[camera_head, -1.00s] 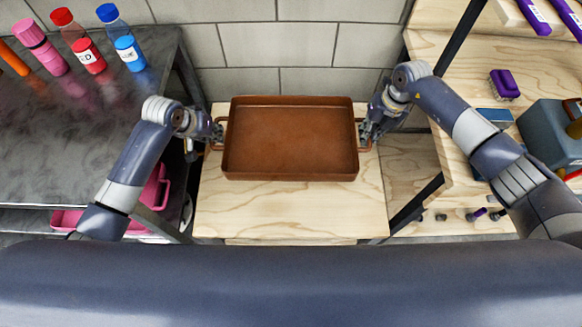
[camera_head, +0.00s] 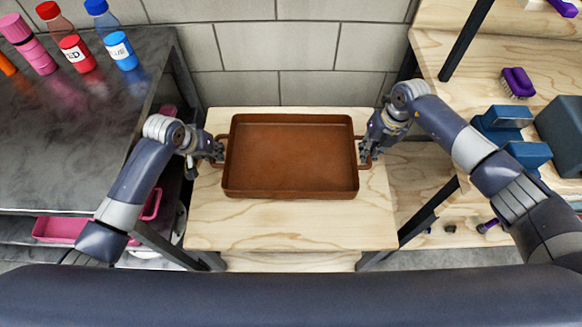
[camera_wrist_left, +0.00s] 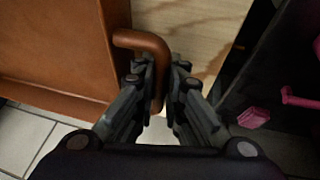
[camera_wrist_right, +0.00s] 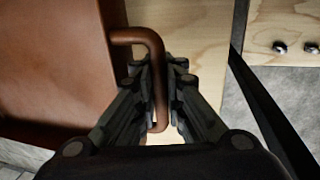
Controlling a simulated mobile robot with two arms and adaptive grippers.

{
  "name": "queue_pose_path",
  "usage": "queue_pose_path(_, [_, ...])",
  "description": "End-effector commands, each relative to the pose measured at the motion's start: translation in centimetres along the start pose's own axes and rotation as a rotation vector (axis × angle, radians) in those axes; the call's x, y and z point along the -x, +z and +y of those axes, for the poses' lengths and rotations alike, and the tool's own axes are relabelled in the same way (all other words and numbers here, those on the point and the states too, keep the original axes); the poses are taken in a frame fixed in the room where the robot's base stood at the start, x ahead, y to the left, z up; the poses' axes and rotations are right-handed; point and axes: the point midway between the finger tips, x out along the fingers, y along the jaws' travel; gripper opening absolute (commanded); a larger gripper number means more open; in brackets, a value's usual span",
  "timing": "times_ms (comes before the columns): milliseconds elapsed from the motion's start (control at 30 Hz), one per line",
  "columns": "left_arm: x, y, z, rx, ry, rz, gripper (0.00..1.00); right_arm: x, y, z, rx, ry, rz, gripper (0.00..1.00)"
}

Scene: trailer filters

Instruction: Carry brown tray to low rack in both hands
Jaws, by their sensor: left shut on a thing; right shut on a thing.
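The brown tray (camera_head: 290,160) is empty and roughly level, in front of the block wall and over a light wooden shelf top (camera_head: 290,225). I cannot tell from above whether it touches the wood. My left gripper (camera_head: 217,150) is shut on the tray's left handle, which shows between the fingers in the left wrist view (camera_wrist_left: 158,75). My right gripper (camera_head: 366,152) is shut on the right handle, seen between the fingers in the right wrist view (camera_wrist_right: 158,80).
A dark table (camera_head: 80,140) at left holds a pink bottle (camera_head: 28,45), a red bottle (camera_head: 66,38) and a blue bottle (camera_head: 112,38). A pink bin (camera_head: 62,229) sits below. A wooden rack (camera_head: 460,70) at right holds a purple brush (camera_head: 517,82) and blue boxes (camera_head: 503,120).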

Motion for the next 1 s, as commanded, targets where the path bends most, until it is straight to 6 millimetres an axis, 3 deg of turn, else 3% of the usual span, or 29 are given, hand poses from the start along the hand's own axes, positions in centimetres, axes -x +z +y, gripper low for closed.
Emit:
queue_pose_path(33, [-0.1, 0.0, -0.7, 0.002, -0.013, 0.002, 0.00, -0.1, 0.1, -0.7, -0.007, -0.012, 0.000, 0.00])
queue_pose_path(1000, [-4.7, 1.9, -1.7, 0.002, -0.013, 0.002, 0.00, -5.1, 0.1, -1.7, -0.007, -0.012, 0.000, 0.00])
